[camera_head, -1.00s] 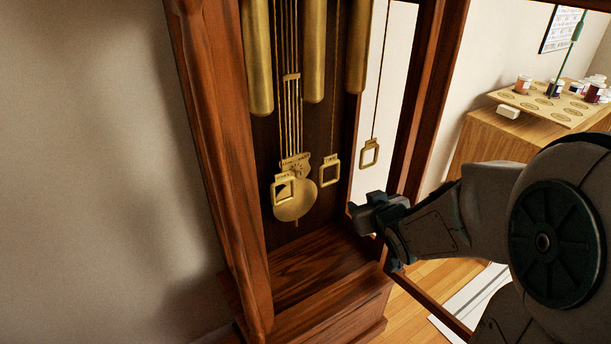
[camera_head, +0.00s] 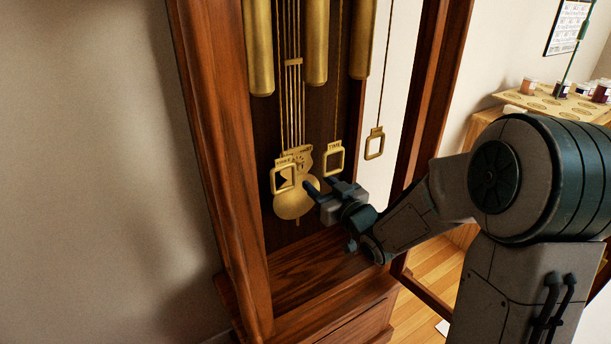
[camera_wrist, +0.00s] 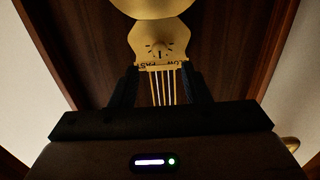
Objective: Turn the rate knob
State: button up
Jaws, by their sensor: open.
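A brass plate (camera_head: 303,158) hangs on the pendulum rods inside the tall wooden clock case, just above the round brass bob (camera_head: 292,205). The wrist view shows the plate (camera_wrist: 172,40) with a small knob (camera_wrist: 158,47) and marks around it, and lettering that seems to read slow and fast, partly hidden by my fingers. My gripper (camera_head: 321,184) is open, inside the case, low and right of the plate in the head view. In the wrist view its fingers (camera_wrist: 159,76) point at the plate, one on each side of the lettering. I see no contact with the knob.
Square brass pull rings hang on cords close by: a left one (camera_head: 285,179) before the bob, a middle one (camera_head: 333,158) and a right one (camera_head: 375,143). Brass weights (camera_head: 316,45) hang above. The wooden case side (camera_head: 225,150) bounds the left.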

aim_at(302, 168)
jog(key=x, duration=0.6)
jog(key=shift+w+a+b, duration=0.2)
jog(key=shift+w+b, duration=0.05)
jog(key=shift+b, duration=0.15)
